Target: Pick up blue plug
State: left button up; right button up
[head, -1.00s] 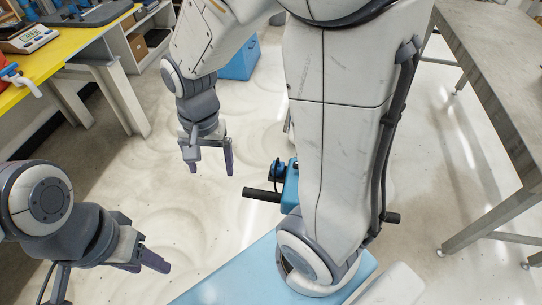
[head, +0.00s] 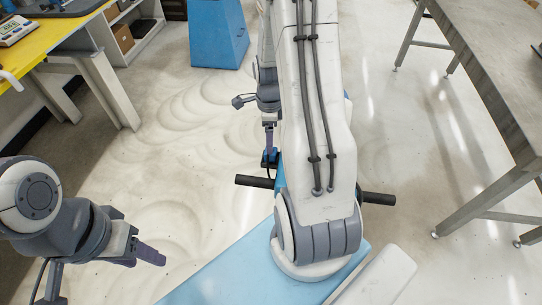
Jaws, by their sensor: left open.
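I cannot make out a blue plug in the head view. My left gripper (head: 142,254) is at the lower left, over the floor, open with nothing seen between its fingers. My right gripper (head: 270,140) is near the middle, partly hidden behind my own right arm. One dark finger of it points down, and its opening cannot be seen.
A yellow-topped workbench (head: 62,42) with a scale (head: 14,31) stands at the upper left. Beside it is a white shelf (head: 140,35). A grey metal table (head: 490,70) is at the right. Open floor lies between them.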

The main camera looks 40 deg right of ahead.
jog(key=f, duration=0.4)
jog(key=shift+s+f, duration=0.2)
jog(key=shift+f, duration=0.2)
grip_shut()
